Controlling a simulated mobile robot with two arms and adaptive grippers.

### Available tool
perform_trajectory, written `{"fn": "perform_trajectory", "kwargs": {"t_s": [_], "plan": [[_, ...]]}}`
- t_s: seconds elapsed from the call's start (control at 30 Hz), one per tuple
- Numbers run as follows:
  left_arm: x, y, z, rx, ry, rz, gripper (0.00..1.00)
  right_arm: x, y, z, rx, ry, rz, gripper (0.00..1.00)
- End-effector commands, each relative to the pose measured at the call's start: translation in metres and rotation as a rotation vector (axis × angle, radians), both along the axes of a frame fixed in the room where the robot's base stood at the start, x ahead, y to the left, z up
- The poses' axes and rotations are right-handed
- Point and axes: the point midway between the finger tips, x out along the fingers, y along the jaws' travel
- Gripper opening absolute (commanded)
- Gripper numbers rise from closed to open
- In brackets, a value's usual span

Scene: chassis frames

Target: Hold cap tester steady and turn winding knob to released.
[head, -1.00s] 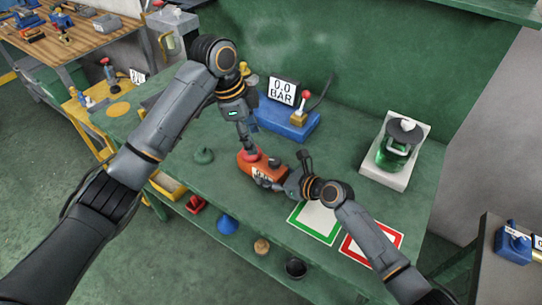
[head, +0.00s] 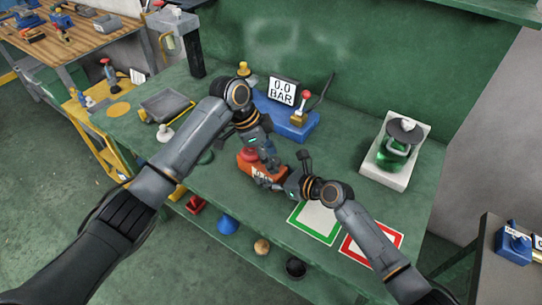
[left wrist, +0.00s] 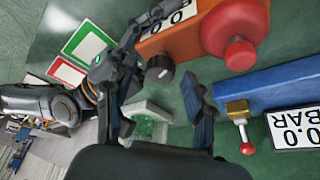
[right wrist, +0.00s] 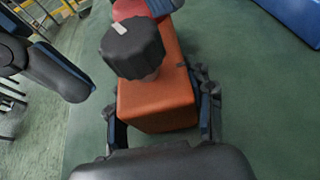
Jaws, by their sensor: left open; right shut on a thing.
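The cap tester (head: 247,169) is an orange box on the green bench, with a red round part and a white display. In the left wrist view its orange body (left wrist: 183,36), red part (left wrist: 240,42) and black winding knob (left wrist: 160,68) show. The knob (right wrist: 132,48) has a pale mark on its top in the right wrist view. My right gripper (head: 283,184) is shut on the tester's orange body (right wrist: 160,108), one finger on each side. My left gripper (head: 271,163) is open above the tester. Its fingers are either side of the knob in its wrist view, apparently not touching it.
A blue gauge unit (head: 290,125) reading 0.0 BAR, with a red-tipped lever, stands behind the tester. A green jar on a white base (head: 385,180) is at right. Green-framed (head: 316,222) and red-framed (head: 371,243) mats lie in front. A grey tray (head: 166,105) is at left.

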Motion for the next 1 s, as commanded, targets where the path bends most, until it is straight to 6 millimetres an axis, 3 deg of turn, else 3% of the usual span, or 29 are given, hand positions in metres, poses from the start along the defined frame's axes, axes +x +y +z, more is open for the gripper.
{"fn": "perform_trajectory", "kwargs": {"t_s": [0.3, 0.6, 1.0], "plan": [[-0.0001, -0.0015, -0.0031, 0.0, -0.001, -0.001, 0.54, -0.0008, 0.0007, -0.0009, 0.001, 0.003, 0.001, 0.06], [-0.0002, -0.0014, -0.003, 0.001, 0.0, -0.001, 0.0, -0.0009, 0.0007, -0.0009, 0.0, 0.003, 0.001, 0.06], [-0.0019, -0.0014, -0.004, 0.002, 0.001, 0.081, 0.0, -0.0008, 0.0006, -0.001, 0.0, 0.003, 0.001, 0.06]]}}
